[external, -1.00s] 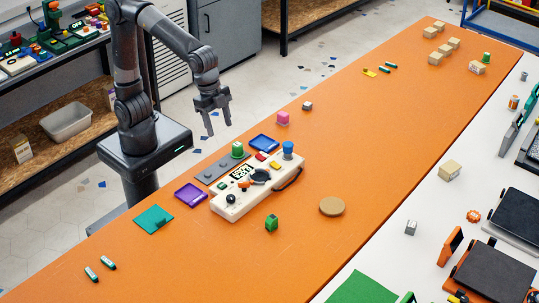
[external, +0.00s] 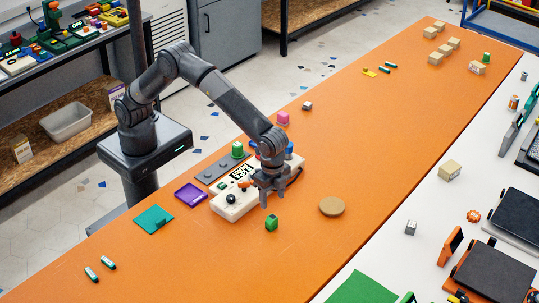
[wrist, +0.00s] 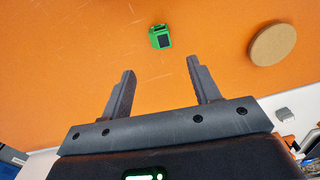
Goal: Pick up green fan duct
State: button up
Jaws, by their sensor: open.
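The green fan duct (external: 271,223) is a small green block with a dark opening, standing on the orange table. In the wrist view the green fan duct (wrist: 160,37) lies beyond my fingertips, roughly centred between them.
The white control box (external: 227,204) with knobs stands close by, partly hidden by my arm. A round cork disc (external: 332,206) lies to the right of the duct. A purple tray (external: 190,194) and a teal plate (external: 153,219) lie left. The table in front of the duct is clear.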

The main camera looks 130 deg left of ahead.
aim_at(272, 218)
notch_tip(272, 218, down, 11)
jog(key=shift+r, duration=0.15)
jog(key=shift+a, duration=0.1)
jog(key=c, duration=1)
